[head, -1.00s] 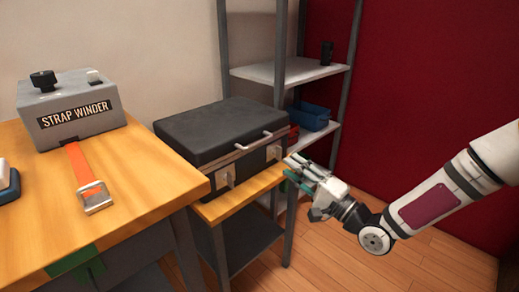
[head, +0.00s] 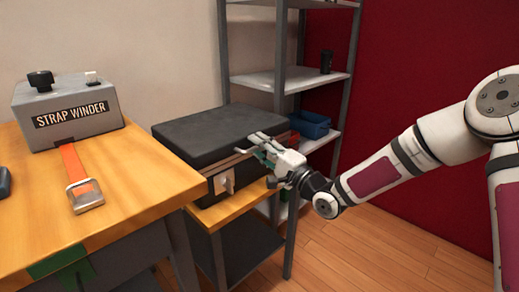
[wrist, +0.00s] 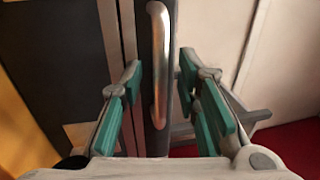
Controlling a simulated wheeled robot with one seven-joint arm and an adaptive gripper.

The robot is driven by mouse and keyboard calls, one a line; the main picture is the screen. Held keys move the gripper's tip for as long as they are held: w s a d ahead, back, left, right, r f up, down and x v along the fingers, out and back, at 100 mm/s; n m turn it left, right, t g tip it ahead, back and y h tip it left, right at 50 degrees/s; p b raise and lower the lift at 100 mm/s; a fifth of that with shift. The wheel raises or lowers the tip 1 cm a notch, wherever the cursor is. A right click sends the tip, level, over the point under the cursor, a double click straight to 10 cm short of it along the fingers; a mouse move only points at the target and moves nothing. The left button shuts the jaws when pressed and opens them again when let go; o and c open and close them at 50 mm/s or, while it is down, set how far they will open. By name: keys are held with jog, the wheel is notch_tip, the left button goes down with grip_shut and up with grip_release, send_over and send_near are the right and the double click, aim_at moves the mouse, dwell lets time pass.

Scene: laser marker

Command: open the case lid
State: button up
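The dark case (head: 215,135) sits with its lid down on a small wooden-topped stand. A latch (head: 223,182) shows on the left of its front. The lid's metal handle (wrist: 159,62) runs upright in the wrist view, between the two green-padded fingers. My gripper (wrist: 165,95) is open, with a finger on each side of the handle and a gap visible on both sides. In the head view my gripper (head: 256,147) is at the case's front right and hides the handle and the right latch.
A wooden bench (head: 130,185) with a grey strap winder (head: 65,108) and orange strap stands at the left. A grey shelf unit (head: 290,80) with a blue bin (head: 311,124) is close behind the case. A red wall is at the right.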

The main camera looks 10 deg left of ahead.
jog(key=shift+c, duration=0.4)
grip_shut()
jog(key=shift+r, duration=0.15)
